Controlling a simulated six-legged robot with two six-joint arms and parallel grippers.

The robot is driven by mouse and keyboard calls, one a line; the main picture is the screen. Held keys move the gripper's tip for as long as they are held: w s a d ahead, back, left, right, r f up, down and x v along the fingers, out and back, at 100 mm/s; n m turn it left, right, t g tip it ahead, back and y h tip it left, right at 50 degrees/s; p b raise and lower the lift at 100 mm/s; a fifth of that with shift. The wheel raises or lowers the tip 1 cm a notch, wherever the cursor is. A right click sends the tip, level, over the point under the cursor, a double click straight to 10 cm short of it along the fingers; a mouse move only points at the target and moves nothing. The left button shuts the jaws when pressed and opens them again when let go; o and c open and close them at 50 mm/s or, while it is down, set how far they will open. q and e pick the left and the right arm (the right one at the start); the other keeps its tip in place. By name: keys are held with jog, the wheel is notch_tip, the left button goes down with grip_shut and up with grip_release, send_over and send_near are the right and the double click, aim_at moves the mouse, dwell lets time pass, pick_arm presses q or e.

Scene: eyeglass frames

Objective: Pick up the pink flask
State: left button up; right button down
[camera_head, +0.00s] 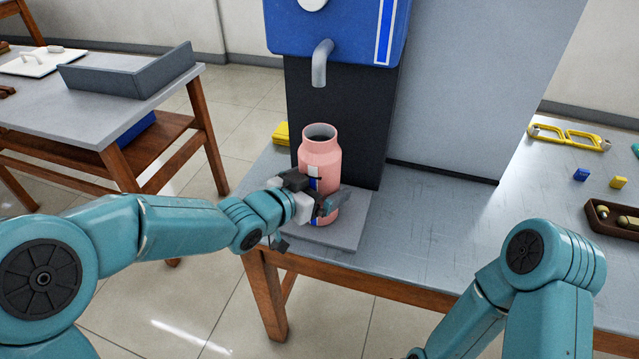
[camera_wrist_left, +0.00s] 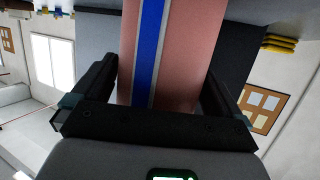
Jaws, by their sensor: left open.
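The pink flask (camera_head: 322,160) stands upright, open at the top, on a grey plate (camera_head: 340,232) below the spout of a blue dispenser (camera_head: 335,35). It has a blue and white stripe. My left gripper (camera_head: 318,197) is at the flask's lower half, in front of it, and hides part of it. In the left wrist view the flask (camera_wrist_left: 190,55) fills the space between the two open fingers (camera_wrist_left: 165,95); whether either finger touches it I cannot tell. My right arm shows at the lower right of the head view, but its gripper is out of view.
The dispenser's spout (camera_head: 321,62) hangs above the flask. A yellow block (camera_head: 281,134) lies behind it to the left. The table (camera_head: 430,215) is clear in the middle.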

pick_arm(q)
jog(key=shift+s, duration=0.1)
jog(key=c, duration=1.5)
jog(key=shift+r, duration=0.15)
jog(key=c, duration=0.4)
jog(key=shift+o, duration=0.2)
jog(key=shift+r, duration=0.15)
